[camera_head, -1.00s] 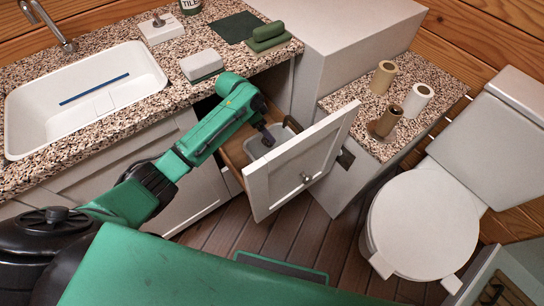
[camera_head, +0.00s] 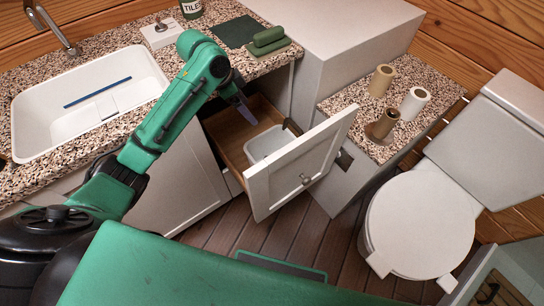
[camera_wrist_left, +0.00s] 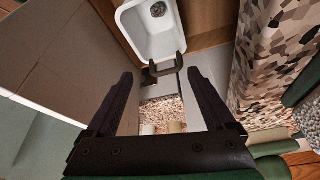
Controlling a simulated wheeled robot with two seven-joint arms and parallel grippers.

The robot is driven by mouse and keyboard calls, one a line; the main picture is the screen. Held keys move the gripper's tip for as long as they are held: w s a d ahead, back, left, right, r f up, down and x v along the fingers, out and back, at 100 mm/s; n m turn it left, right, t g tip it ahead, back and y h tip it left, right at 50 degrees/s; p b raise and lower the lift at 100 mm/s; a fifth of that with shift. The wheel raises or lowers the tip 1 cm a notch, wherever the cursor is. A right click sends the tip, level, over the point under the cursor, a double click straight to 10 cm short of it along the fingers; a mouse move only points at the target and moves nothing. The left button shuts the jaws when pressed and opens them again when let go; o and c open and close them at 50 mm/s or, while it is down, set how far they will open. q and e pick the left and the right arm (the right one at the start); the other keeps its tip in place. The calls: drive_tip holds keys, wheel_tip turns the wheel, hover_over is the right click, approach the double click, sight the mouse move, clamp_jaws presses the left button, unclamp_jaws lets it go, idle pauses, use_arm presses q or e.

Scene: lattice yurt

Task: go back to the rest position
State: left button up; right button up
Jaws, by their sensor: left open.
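My left arm comes in from the left in the head view and bends over the counter. My left gripper (camera_head: 245,111) is above the open drawer (camera_head: 227,137), near its back left part. Its two fingers (camera_wrist_left: 160,80) are spread apart in the left wrist view with nothing held between them. A white bin (camera_head: 262,146) sits in the drawer. It also shows in the left wrist view (camera_wrist_left: 147,42), ahead of the fingertips, with a small dark grey thing (camera_wrist_left: 158,9) inside. My right gripper is not in view.
The drawer front (camera_head: 295,165) juts out over the floor. A speckled counter (camera_head: 60,165) holds a white sink (camera_head: 45,125) with a blue strip (camera_head: 97,91), and a green-handled tool (camera_head: 268,40). Several rolls (camera_head: 415,103) stand on a shelf by the toilet (camera_head: 420,220).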

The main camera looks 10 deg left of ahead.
use_arm(q)
drive_tip(key=shift+r, duration=0.1)
idle(0.4)
drive_tip(key=s+d+f+n, duration=0.3)
drive_tip(key=s+f, duration=0.5)
drive_tip(key=s, duration=0.1)
drive_tip(key=s+a+f+n+y, duration=0.2)
drive_tip(key=s+a+n+y, duration=0.35)
drive_tip(key=s, duration=0.65)
wheel_tip(320, 180, down, 20)
drive_tip(key=s+a+f+h+p, duration=0.1)
drive_tip(key=s+a+h+p, duration=0.1)
drive_tip(key=s+p, duration=0.15)
drive_tip(key=s+a+f+p, duration=0.1)
drive_tip(key=s+f+p, duration=0.1)
drive_tip(key=s+f, duration=0.3)
drive_tip(key=s+a+f+g+p, duration=0.1)
drive_tip(key=s+f, duration=0.3)
drive_tip(key=s, duration=0.6)
drive_tip(key=shift+a+f+g+p, duration=0.25)
drive_tip(key=shift+f+g+p, duration=0.05)
drive_tip(key=shift+f+p, duration=0.1)
